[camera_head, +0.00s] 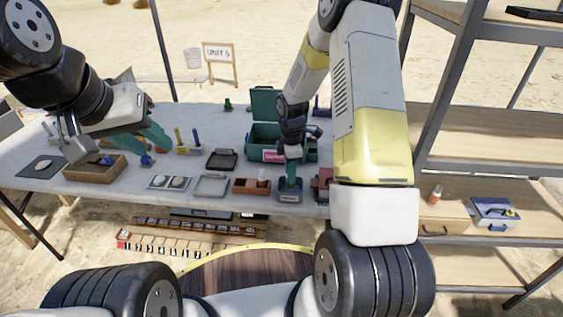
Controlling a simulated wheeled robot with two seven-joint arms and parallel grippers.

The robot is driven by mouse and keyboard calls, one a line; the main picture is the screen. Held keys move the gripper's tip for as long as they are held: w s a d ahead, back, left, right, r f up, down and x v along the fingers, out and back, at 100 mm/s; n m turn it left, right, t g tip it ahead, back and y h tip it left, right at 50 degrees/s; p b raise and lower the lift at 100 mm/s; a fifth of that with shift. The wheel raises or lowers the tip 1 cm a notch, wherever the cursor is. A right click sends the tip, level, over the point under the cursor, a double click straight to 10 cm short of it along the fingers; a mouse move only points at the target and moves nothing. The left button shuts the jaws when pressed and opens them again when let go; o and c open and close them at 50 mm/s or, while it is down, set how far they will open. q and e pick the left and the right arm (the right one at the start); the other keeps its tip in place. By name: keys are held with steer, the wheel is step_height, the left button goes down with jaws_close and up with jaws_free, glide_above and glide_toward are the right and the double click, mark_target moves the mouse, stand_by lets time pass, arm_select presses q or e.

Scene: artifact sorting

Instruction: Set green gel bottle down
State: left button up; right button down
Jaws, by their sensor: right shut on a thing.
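My right gripper (291,157) reaches down at the table's front edge, right of centre. It is shut on a dark green item, which appears to be the green gel bottle (290,182). The bottle looks upright, just over or on a small grey-blue holder (289,197); I cannot tell whether it touches. The fingers hide its upper part.
The grey table (228,121) holds a wooden tray (84,174), a reddish-brown box (245,186), a grey tray (211,186), a black tray (221,159) and an open green case (264,104). A red item (323,184) stands close right of the holder. Shelves (470,187) stand at right.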

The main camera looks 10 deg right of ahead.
steer(key=shift+f, duration=1.15)
steer(key=shift+f, duration=0.2)
steer(key=c, duration=1.1)
jaws_free()
steer(key=shift+c, duration=0.2)
